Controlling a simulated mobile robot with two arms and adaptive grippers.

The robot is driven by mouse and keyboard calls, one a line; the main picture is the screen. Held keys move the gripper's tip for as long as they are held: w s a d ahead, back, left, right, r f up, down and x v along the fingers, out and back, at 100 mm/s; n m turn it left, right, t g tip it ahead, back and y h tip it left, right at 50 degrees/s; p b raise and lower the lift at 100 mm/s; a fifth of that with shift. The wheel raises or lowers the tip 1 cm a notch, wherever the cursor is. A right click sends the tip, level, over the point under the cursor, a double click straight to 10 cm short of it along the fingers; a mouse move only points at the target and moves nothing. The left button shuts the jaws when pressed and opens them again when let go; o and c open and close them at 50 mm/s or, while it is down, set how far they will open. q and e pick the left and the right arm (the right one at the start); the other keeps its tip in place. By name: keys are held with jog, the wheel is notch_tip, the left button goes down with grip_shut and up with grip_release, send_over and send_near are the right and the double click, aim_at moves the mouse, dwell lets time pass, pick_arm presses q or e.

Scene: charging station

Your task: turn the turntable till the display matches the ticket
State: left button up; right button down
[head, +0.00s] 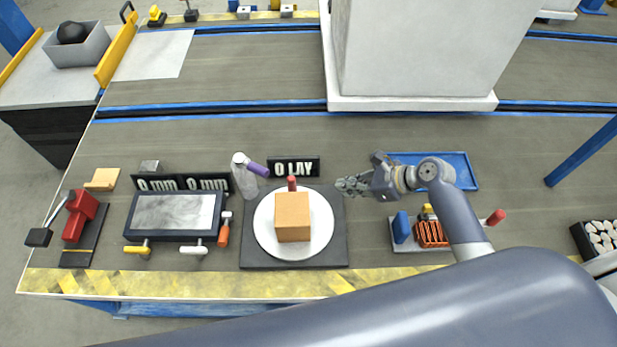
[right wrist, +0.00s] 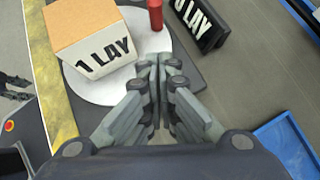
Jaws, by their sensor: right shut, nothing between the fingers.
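The turntable is a white disc (head: 263,222) on a dark square base (head: 338,222). A tan block (head: 292,217) sits on the disc, and a red upright peg (head: 292,184) stands near its far edge. The wrist view shows "1 LAY" on one face of the block (right wrist: 100,55). A black sign (head: 293,167) reading "0 LAY" stands behind the turntable; I cannot tell whether it is the ticket. My right gripper (head: 343,186) is shut and empty, right of the peg and apart from it. Its fingertips (right wrist: 160,62) appear beside the disc's edge. My left gripper is not in view.
A grey-screened panel (head: 175,212) lies further left. A blue tray (head: 455,168) and a small rack with orange parts (head: 430,234) lie right, near my right arm.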

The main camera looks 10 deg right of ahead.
jog(key=b, duration=0.2)
send_near(310, 196)
jog(key=a, duration=0.1)
jog(key=w+a+f, duration=0.1)
jog(key=shift+w+a, duration=0.35)
jog(key=shift+a, duration=0.05)
jog(key=w+a, duration=0.2)
jog(key=a, duration=0.1)
jog(key=shift+w+a, duration=0.25)
jog(key=shift+a, duration=0.05)
jog(key=shift+d, duration=0.1)
